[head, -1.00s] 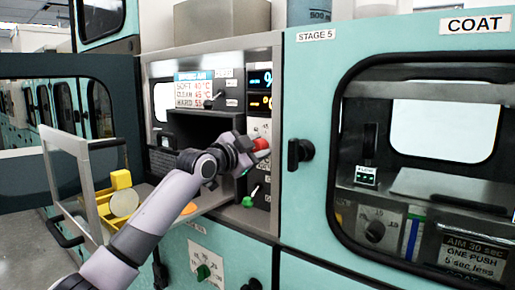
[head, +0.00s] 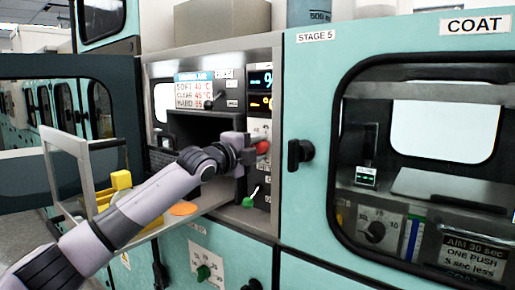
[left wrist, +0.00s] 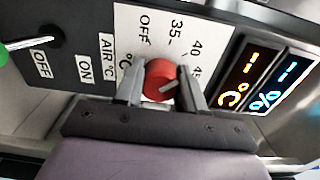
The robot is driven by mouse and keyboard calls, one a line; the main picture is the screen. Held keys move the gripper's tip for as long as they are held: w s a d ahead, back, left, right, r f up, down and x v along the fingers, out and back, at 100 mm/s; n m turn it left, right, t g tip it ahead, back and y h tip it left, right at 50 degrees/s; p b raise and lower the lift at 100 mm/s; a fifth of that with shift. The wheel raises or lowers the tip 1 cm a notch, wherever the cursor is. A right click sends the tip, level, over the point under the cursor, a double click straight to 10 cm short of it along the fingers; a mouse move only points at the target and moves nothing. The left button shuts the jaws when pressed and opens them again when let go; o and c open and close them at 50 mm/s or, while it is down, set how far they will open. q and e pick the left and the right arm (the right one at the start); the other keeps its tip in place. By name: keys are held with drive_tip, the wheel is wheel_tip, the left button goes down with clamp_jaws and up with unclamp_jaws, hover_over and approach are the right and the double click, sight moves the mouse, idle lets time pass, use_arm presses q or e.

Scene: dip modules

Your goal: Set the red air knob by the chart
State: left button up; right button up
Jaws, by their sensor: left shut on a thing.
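The red air knob (head: 262,147) is on the white dial plate at the right side of the control panel. In the left wrist view the red knob (left wrist: 160,80) sits between the two fingers of my left gripper (left wrist: 160,88), which is shut on it. The plate reads OFF, 35, 40 and 45; a pale mark on the knob's face is partly visible. The chart (head: 192,92) at the panel's top left lists SOFT 40 °C, CLEAR 45 °C and HARD 55. My left gripper (head: 255,148) reaches the knob from the left. My right gripper is not in view.
Two dark displays (left wrist: 262,80) show orange and blue characters beside the dial. A green-tipped lever (head: 249,200) is below the knob. The closed COAT door (head: 305,90) with a black handle (head: 299,153) stands right of it. Yellow blocks (head: 121,180) sit left.

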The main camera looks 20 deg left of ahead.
use_arm(q)
drive_tip(key=shift+a+m, duration=0.2)
drive_tip(key=shift+m, duration=0.2)
drive_tip(key=o, duration=1.1)
drive_tip(key=shift+w+a, duration=0.1)
drive_tip(key=shift+c, duration=0.2)
drive_tip(key=b+v, duration=0.2)
drive_tip(key=v, duration=0.5)
